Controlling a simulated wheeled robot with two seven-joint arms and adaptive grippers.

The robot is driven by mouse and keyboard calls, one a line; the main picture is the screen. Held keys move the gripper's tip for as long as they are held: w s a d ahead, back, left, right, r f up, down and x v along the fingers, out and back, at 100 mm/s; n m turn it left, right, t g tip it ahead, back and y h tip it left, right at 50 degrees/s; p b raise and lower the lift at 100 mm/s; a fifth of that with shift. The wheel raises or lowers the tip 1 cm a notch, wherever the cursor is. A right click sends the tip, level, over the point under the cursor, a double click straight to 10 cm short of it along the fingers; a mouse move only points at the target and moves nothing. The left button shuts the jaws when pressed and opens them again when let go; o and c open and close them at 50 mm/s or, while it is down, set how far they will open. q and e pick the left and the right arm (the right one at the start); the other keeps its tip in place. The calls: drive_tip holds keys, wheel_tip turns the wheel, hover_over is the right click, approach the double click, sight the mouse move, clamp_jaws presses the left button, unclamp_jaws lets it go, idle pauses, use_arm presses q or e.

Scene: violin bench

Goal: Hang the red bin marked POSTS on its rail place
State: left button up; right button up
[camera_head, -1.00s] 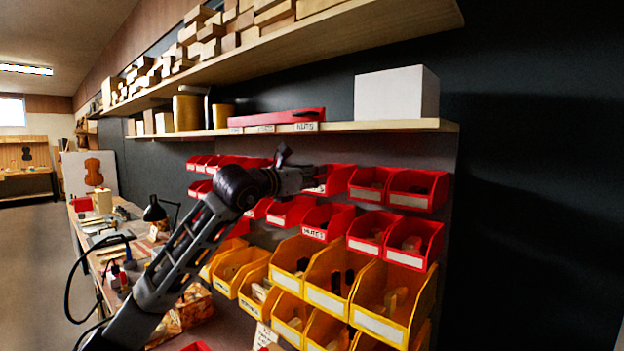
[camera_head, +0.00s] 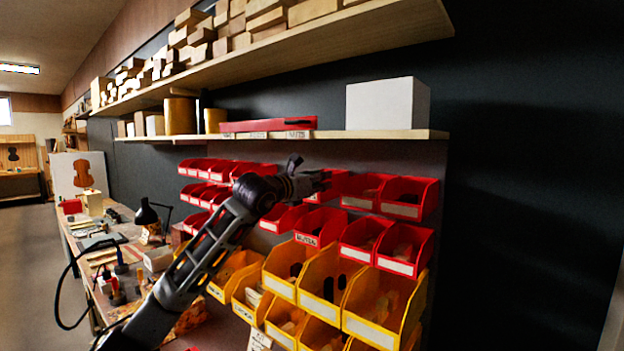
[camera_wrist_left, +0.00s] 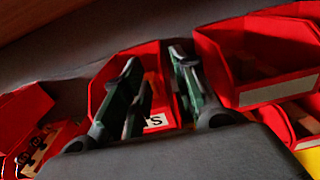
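My left gripper (camera_head: 322,180) is at the upper row of red bins on the wall rack. In the left wrist view its two fingers (camera_wrist_left: 155,65) stand apart, with a red bin (camera_wrist_left: 112,68) directly beyond and between them. That bin's white label shows only a letter S between the fingers, so I cannot read whether it is POSTS. I cannot tell whether the fingers touch its walls. In the head view the gripper partly hides this part of the row, with a red bin (camera_head: 336,194) just beside the fingertips. My right gripper is not in view.
More red bins (camera_head: 408,197) hang close on the right, and yellow bins (camera_head: 384,304) hang below. A wooden shelf (camera_head: 400,134) with a white box (camera_head: 388,104) runs just above the arm. The workbench (camera_head: 95,262) at left holds tools.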

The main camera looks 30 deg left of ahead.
sight(334, 177)
use_arm(q)
drive_tip(key=w, duration=0.2)
drive_tip(key=w+p, duration=0.1)
drive_tip(key=w, duration=0.1)
drive_tip(key=w+p, duration=0.1)
drive_tip(key=shift+w+d, duration=0.25)
drive_tip(key=shift+w, duration=1)
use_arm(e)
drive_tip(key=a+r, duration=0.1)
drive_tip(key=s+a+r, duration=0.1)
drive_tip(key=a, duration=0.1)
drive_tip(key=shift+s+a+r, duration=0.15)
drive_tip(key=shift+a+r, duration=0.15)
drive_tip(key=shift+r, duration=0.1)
use_arm(q)
drive_tip(key=shift+c, duration=0.4)
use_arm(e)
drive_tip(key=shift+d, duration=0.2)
use_arm(q)
drive_tip(key=c, duration=0.5)
clamp_jaws()
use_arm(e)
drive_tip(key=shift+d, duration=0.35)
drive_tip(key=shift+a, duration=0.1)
